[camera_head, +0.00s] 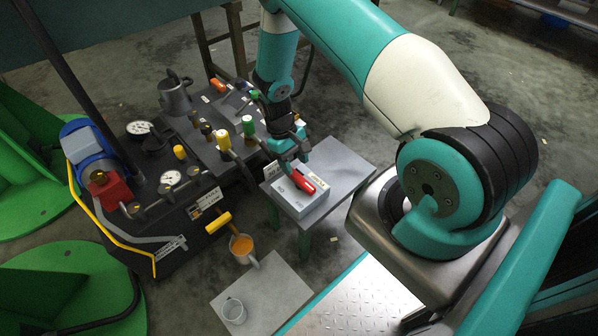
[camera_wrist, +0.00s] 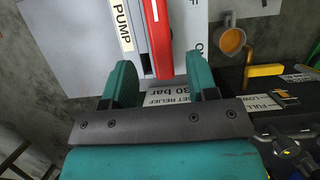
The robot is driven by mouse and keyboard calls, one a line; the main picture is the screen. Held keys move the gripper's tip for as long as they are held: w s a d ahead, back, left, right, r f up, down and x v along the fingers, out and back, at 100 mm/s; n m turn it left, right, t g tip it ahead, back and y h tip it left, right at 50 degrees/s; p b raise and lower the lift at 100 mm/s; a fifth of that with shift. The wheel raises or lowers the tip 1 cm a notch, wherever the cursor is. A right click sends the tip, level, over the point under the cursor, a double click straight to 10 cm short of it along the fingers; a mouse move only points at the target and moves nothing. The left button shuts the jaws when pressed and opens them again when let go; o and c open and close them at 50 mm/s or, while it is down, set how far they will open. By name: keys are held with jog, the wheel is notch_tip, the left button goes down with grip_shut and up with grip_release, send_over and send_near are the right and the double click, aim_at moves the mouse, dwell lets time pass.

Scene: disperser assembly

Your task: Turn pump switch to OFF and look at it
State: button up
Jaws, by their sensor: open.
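The pump switch is a grey box (camera_head: 292,200) with a red handle (camera_head: 303,182), on a small grey table in the head view. In the wrist view the red handle (camera_wrist: 157,40) runs down from the top edge, beside a PUMP label (camera_wrist: 122,25). Part of an ON marking shows right of the handle, with a cut-off letter above it. I cannot tell which setting the handle is at. My gripper (camera_head: 289,152) is above the box's far side. In the wrist view its teal fingers (camera_wrist: 164,82) are apart, one on each side of the handle's lower end.
The small table (camera_head: 345,165) has bare room right of the box. A dark machine (camera_head: 210,150) with gauges and coloured valve handles stands to the left.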

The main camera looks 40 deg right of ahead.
jog(key=p+v, duration=0.2)
jog(key=v, duration=0.9)
jog(key=shift+r, duration=0.3)
